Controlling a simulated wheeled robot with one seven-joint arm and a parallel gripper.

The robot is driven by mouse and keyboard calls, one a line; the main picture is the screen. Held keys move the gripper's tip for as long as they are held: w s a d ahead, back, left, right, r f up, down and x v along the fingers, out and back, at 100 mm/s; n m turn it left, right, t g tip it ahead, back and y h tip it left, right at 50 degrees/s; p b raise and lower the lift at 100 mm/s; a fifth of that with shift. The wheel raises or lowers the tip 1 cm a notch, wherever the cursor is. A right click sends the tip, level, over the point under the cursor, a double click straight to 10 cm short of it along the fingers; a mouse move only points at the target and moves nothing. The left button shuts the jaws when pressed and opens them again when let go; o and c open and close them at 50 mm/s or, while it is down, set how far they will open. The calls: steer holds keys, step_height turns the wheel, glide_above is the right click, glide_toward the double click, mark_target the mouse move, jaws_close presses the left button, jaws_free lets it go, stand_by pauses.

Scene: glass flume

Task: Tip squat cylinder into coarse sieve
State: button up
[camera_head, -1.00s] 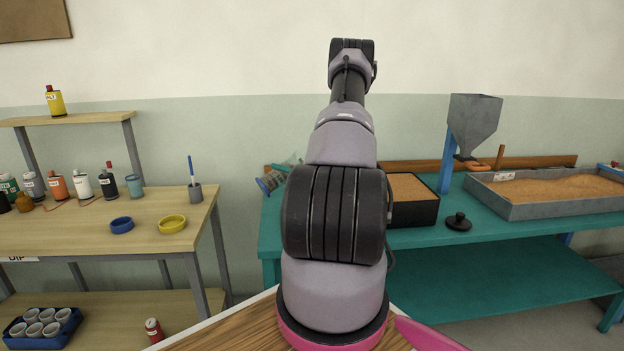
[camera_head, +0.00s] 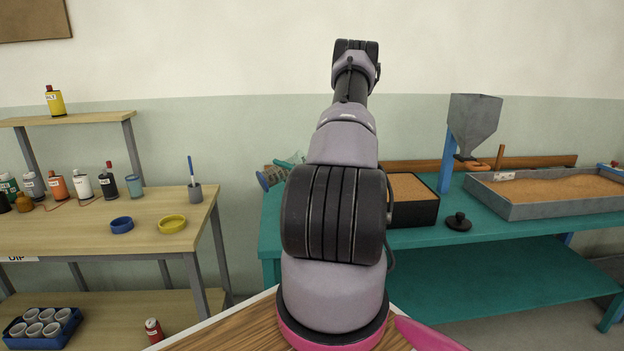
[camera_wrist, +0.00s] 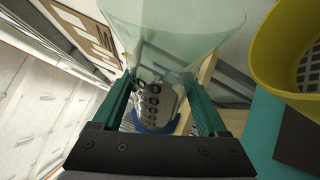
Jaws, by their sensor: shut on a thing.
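My gripper (camera_wrist: 160,80) has teal fingers and is shut on a clear, wide cylinder (camera_wrist: 180,35) with a blue end (camera_wrist: 150,126). The cylinder is tilted. In the head view its blue end (camera_head: 262,181) and part of my gripper (camera_head: 290,163) show left of my arm, which hides the rest. A yellow sieve (camera_wrist: 268,75) with a dark mesh is at the right of the wrist view, beside the cylinder and apart from it in the picture. The head view does not show this sieve. I cannot tell what is inside the cylinder.
A teal bench (camera_head: 480,233) carries a black-sided sand box (camera_head: 415,214), a black knobbed lid (camera_head: 459,222), a grey hopper (camera_head: 474,121) and a grey sand tray (camera_head: 550,207). A wooden bench (camera_head: 75,225) at left holds bottles, a blue ring (camera_head: 122,225) and a yellow ring (camera_head: 172,224).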

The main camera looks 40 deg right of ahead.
mark_target(294, 161)
steer(key=shift+s+d+r+m+t, duration=0.1)
steer(key=shift+d+r+m+t, duration=0.2)
steer(key=shift+d+r+m, duration=0.4)
steer(key=shift+s+d+r+m+t+h, duration=0.1)
steer(key=shift+d+r+m+t+h, duration=0.3)
steer(key=shift+m, duration=0.45)
steer(key=shift+w+d+r+m+t+h, duration=0.15)
steer(key=shift+r+m+t, duration=0.1)
steer(key=shift+r+m, duration=0.45)
steer(key=shift+s+d+r+m+t+h, duration=0.15)
steer(key=shift+r+m+t+h, duration=0.15)
steer(key=shift+m, duration=0.65)
stand_by(1.7)
